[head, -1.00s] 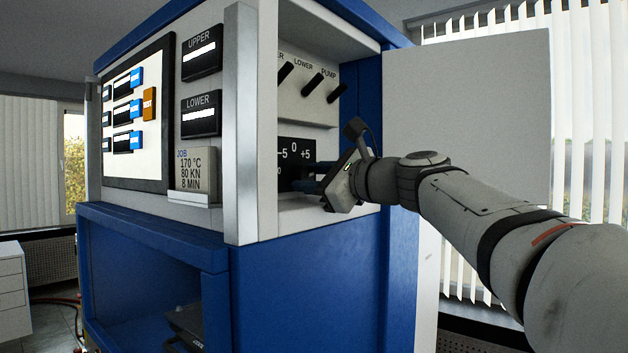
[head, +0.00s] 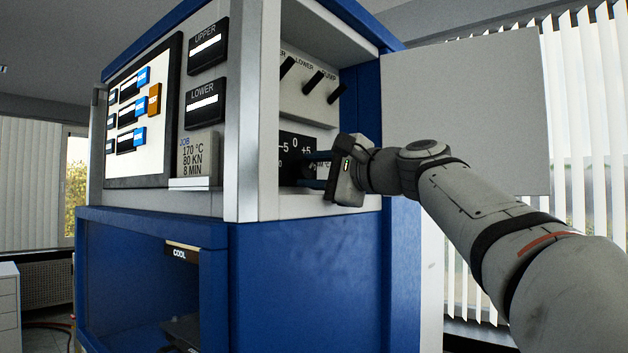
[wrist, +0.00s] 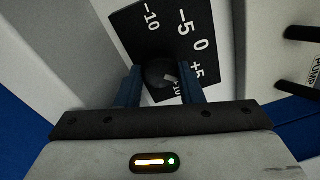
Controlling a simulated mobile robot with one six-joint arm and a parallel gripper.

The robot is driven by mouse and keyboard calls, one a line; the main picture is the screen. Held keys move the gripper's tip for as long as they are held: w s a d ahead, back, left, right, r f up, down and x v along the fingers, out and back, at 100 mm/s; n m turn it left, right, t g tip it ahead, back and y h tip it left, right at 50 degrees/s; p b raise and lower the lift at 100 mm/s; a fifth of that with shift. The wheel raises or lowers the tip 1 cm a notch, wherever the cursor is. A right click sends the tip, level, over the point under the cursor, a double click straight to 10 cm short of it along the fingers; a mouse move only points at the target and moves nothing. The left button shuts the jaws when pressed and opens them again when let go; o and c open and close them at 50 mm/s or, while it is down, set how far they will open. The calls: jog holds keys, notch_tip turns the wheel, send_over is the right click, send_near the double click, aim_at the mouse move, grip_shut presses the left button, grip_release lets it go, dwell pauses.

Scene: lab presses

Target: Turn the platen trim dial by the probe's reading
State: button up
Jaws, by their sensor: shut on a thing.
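The trim dial (wrist: 160,73) is a dark round knob on a black scale plate (wrist: 124,25) marked from -10 to +10. Its pale pointer mark faces the lower right in the wrist view, roughly between +5 and +10. My gripper (wrist: 160,88) has its blue fingers on either side of the knob and is shut on it. In the head view my gripper (head: 312,171) reaches into the press's open side bay, and the dial is hidden behind the fingers. The scale plate (head: 297,144) shows -5, 0 and +5 there. No probe reading can be singled out.
The press's front has UPPER (head: 207,46) and LOWER (head: 202,104) displays, a lit screen (head: 125,160) and a job card (head: 198,157) reading 170 °C, 80 KN, 8 MIN. Levers (head: 312,82) sit above the dial. An open pale door panel (head: 465,110) stands behind my arm.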

dwell(0.4)
jog(key=o, duration=0.8)
jog(key=shift+o, duration=1)
jog(key=shift+f, duration=0.15)
